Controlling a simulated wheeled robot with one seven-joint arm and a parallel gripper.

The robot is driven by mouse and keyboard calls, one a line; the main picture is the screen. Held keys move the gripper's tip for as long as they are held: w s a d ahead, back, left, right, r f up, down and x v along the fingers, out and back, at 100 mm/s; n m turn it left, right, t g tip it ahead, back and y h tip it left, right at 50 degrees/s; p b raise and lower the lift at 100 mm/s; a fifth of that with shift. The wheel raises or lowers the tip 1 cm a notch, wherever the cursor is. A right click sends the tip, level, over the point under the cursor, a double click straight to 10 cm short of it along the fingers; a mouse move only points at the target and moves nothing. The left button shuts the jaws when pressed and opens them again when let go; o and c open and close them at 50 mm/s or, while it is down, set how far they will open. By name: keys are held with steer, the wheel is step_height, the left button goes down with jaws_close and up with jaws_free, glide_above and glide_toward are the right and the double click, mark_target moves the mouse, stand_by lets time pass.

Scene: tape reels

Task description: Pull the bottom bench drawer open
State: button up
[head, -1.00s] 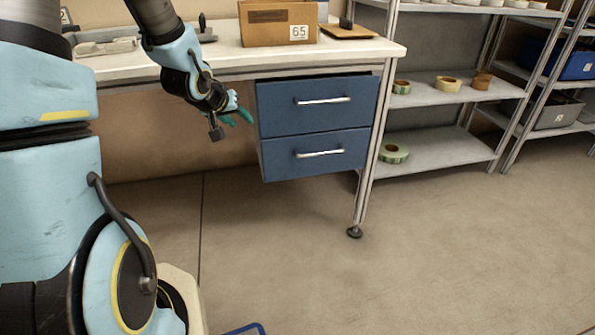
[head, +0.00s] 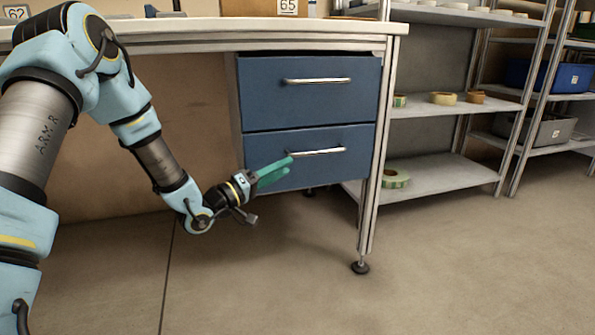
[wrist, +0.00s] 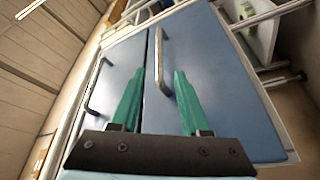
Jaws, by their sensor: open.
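The bottom drawer (head: 348,172) is a blue panel under the bench with a horizontal silver bar handle (head: 325,152). It looks shut, flush below the top drawer (head: 268,88). My gripper (head: 276,172), with green fingers, is in front of the bottom drawer, just left of and slightly below its handle. In the wrist view my gripper (wrist: 155,100) is open and empty. I cannot tell how much space separates the fingertips from the handle.
A bench leg (head: 369,200) stands right of the drawers. A shelf (head: 430,172) with tape reels is further right. The floor (head: 290,275) in front is clear.

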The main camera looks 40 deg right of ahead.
mark_target(313, 153)
steer(key=d+b, duration=0.1)
steer(key=d, duration=0.2)
steer(key=d+r+b, duration=0.1)
steer(key=d, duration=0.3)
steer(key=d+r+b, duration=0.1)
steer(key=d, duration=0.2)
steer(key=shift+s+d+b, duration=0.15)
steer(key=shift+d+b, duration=0.1)
steer(key=shift+b, duration=0.1)
steer(key=shift+c, duration=0.4)
jaws_close()
stand_by(0.7)
